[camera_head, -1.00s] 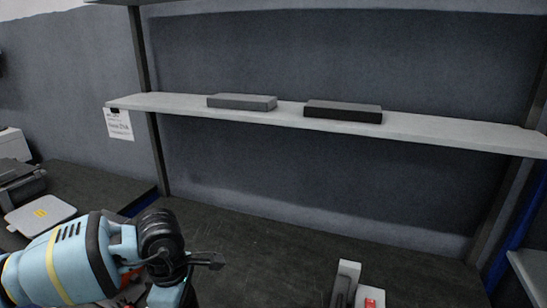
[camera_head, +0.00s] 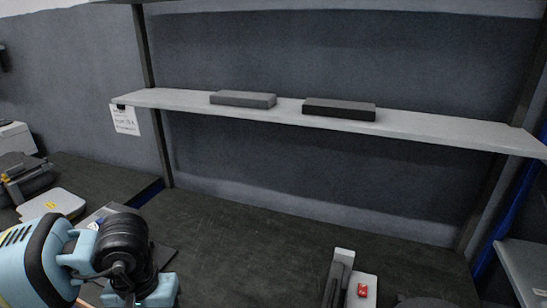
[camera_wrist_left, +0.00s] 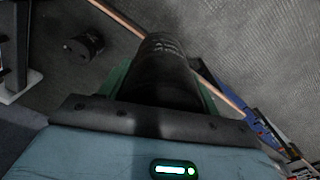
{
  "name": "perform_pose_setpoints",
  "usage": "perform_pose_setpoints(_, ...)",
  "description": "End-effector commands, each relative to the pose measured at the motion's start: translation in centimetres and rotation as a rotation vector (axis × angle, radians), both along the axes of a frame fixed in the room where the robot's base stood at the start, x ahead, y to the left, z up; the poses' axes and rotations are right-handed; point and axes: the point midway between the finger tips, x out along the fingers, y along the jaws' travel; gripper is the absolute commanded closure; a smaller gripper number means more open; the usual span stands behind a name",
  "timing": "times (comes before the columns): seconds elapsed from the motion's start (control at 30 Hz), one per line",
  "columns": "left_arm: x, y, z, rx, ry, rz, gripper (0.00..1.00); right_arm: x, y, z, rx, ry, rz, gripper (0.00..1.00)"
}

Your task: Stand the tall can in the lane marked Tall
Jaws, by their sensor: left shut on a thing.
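In the left wrist view a dark cylindrical can (camera_wrist_left: 166,62) with faint pale print stands out between the green fingers of my left gripper (camera_wrist_left: 163,80). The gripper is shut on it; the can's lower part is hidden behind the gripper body. In the head view my left arm fills the lower left corner, and its fingers and the can are out of sight there. No lane marked Tall can be made out. My right gripper is in neither view.
A shelf (camera_head: 440,136) crosses the head view, bearing a grey block (camera_head: 243,99) and a dark block (camera_head: 339,109). Below it the dark worktop (camera_head: 230,235) is largely clear. A grey-white item with a red part (camera_head: 362,290) is at the bottom. A short dark can (camera_wrist_left: 84,46) lies apart in the wrist view.

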Motion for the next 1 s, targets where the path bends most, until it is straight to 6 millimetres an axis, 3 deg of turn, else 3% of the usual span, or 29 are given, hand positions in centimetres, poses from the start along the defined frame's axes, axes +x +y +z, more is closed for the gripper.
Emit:
perform_pose_setpoints(0.2,-0.41,0.11,0.36,-0.001,-0.004,-0.071,0.84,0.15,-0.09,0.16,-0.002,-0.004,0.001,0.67)
perform_pose_setpoints(1.0,-0.39,0.10,0.34,-0.001,-0.003,-0.070,0.84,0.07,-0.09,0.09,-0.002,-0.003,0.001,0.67)
